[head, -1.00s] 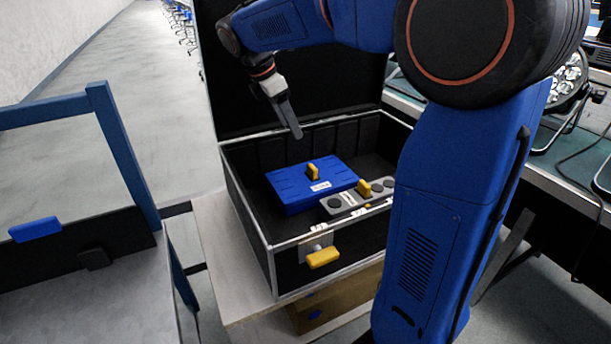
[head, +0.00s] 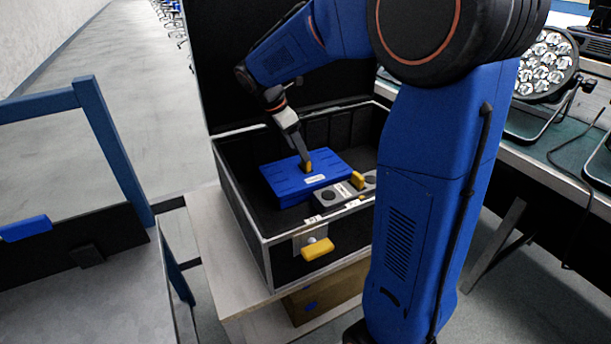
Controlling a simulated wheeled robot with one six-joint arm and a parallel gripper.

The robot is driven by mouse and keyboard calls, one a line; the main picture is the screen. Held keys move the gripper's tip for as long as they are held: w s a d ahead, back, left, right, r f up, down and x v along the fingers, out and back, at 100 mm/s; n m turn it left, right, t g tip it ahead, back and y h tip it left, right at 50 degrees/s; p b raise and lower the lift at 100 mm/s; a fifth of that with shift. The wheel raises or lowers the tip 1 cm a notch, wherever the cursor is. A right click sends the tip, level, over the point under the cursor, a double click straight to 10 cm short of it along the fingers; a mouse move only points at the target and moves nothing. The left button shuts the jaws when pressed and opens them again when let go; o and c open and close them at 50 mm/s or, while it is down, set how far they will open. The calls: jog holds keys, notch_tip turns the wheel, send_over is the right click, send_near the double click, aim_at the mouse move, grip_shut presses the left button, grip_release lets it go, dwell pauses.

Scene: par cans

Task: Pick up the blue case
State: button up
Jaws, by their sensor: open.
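The blue case (head: 282,182) lies flat inside an open black flight case (head: 250,220) with metal edges. It has a yellow handle (head: 308,167) standing up on its top and a small white label. My gripper (head: 304,158) points down at the yellow handle from above and behind, with its fingertips at or very close to it. The jaws are open, though the gap between the fingers is hard to see from this side. I cannot tell whether the fingers touch the handle.
A grey panel (head: 328,197) with a yellow handle and dark round parts lies beside the blue case. A yellow latch (head: 317,249) sticks out at the flight case's front. The raised lid stands behind. A par light (head: 546,66) stands on the right table.

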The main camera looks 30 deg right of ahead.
aim_at(306, 170)
jog(key=shift+x, duration=2.55)
jog(key=shift+s+d+r, duration=0.1)
grip_shut()
